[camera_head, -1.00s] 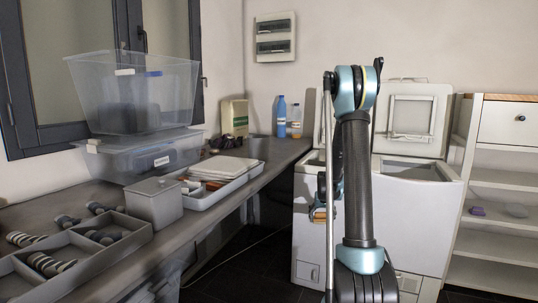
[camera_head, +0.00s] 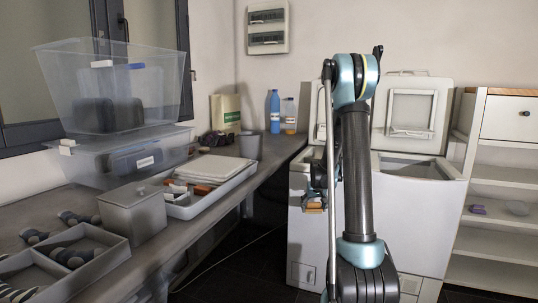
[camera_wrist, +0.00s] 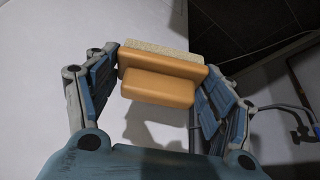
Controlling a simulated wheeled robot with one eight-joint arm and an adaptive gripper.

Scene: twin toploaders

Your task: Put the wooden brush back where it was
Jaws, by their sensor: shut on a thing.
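The wooden brush (camera_wrist: 160,88) is an orange-brown block with a narrower block along it and a strip of pale bristles (camera_wrist: 160,54). My gripper (camera_wrist: 163,68) is shut on it, with one blue-padded finger at each end. In the head view the brush (camera_head: 314,206) shows small beside my arm, in front of the white toploader (camera_head: 415,215). My arm hides part of the toploaders. The gripper's fingers are too small to make out well in the head view.
The grey bench (camera_head: 165,240) runs along the left, holding a white tray (camera_head: 196,209) with several items, a lidded grey box (camera_head: 133,214), stacked clear bins (camera_head: 112,110) and a divided organizer (camera_head: 98,272). A blue bottle (camera_head: 275,112) stands at its far end. White shelves (camera_head: 505,232) stand at right.

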